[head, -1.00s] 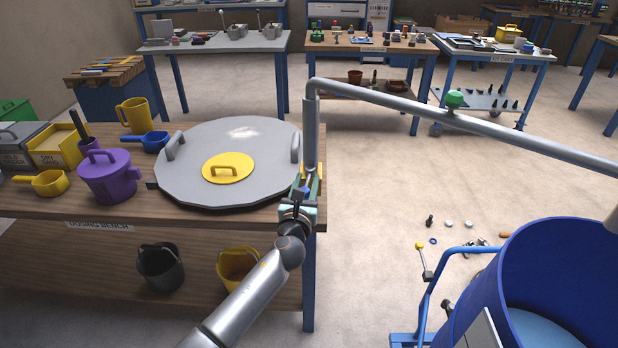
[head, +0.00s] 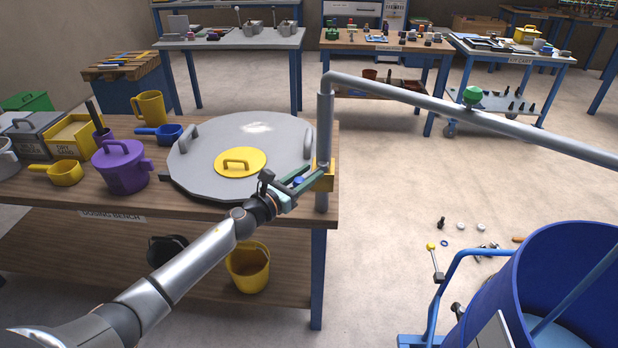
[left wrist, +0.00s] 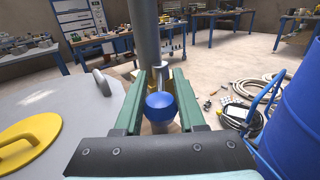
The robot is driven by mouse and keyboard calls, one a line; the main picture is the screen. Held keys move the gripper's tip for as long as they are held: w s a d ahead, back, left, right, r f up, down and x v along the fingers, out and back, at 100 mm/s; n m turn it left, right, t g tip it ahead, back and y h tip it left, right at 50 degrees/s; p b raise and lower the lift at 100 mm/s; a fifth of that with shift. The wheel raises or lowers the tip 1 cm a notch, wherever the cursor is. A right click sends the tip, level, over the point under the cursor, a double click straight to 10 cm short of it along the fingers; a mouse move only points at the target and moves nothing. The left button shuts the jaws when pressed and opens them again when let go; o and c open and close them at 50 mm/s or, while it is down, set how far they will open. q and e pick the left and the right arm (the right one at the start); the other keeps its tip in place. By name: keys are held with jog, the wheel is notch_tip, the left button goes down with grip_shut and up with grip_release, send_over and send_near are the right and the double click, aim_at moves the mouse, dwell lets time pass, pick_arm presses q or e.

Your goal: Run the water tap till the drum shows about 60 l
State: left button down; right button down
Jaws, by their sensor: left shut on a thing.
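The grey tap pipe (head: 324,140) stands at the bench's right end, and its long arm (head: 420,100) reaches right towards the blue drum (head: 560,255). My left gripper (head: 310,180) is at the pipe's yellow block. In the left wrist view the blue tap knob (left wrist: 160,108) sits between the green fingers (left wrist: 160,100), which are shut on it. Pale blue liquid (head: 545,335) shows inside the drum, and a slanting blue streak (head: 585,285), looking like running water, meets it. A white panel (head: 492,335) on the drum is cut off and unreadable. My right gripper is out of view.
The bench carries a grey round lid (head: 205,180), a purple pot (head: 120,170) and a yellow jug (head: 150,107). A yellow bucket (head: 247,268) stands below. Small parts lie on the floor near the blue drum frame (head: 440,290). The floor between bench and drum is mostly clear.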

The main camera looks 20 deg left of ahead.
pick_arm(q)
jog(key=c, duration=0.5)
grip_release()
jog(key=b+v, duration=0.1)
jog(key=v, duration=1.1)
jog(key=shift+s+b, duration=0.3)
